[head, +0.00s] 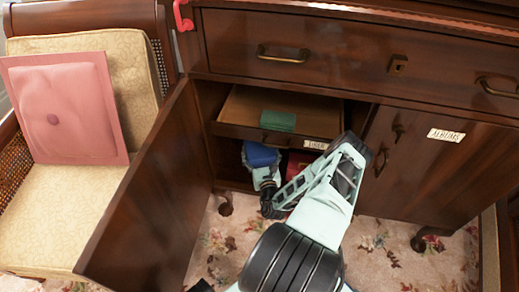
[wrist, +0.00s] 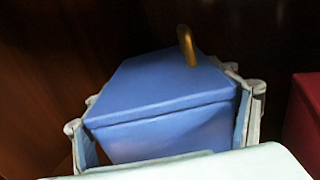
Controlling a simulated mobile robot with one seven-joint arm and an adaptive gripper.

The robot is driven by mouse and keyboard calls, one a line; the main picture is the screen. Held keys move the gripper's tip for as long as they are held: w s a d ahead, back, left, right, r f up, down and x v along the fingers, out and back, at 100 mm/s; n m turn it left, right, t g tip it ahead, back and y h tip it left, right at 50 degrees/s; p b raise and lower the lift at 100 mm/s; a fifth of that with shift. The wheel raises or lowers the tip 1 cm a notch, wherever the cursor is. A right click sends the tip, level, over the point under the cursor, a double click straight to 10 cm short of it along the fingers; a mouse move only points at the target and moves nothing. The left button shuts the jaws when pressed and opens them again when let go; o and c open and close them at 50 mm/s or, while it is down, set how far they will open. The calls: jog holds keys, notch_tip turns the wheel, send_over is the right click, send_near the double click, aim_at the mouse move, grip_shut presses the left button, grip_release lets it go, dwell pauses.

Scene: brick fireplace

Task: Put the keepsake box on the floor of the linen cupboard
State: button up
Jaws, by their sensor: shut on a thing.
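The keepsake box appears to be the blue lidded box (wrist: 165,105) with a small brass-coloured handle or clasp on its lid; the wrist view shows it between my fingers. In the head view the blue box (head: 262,155) is inside the left part of the dark wooden cupboard (head: 203,130), below a drawer. My gripper (head: 267,180) reaches in through the open door and is shut on the box. A finger lies on each side of it in the wrist view (wrist: 170,118). Whether the box touches the cupboard floor is hidden.
A red box (head: 300,163) stands to the right inside, also at the wrist view's right edge (wrist: 303,110). A labelled drawer (head: 270,133) holding a green item (head: 278,121) is pulled out above. The left door (head: 150,200) stands open; the right door (head: 425,165), labelled "ALBUMS", is shut.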

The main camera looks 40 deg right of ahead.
jog(key=shift+f, duration=0.7)
dwell(0.4)
jog(key=o, duration=1.7)
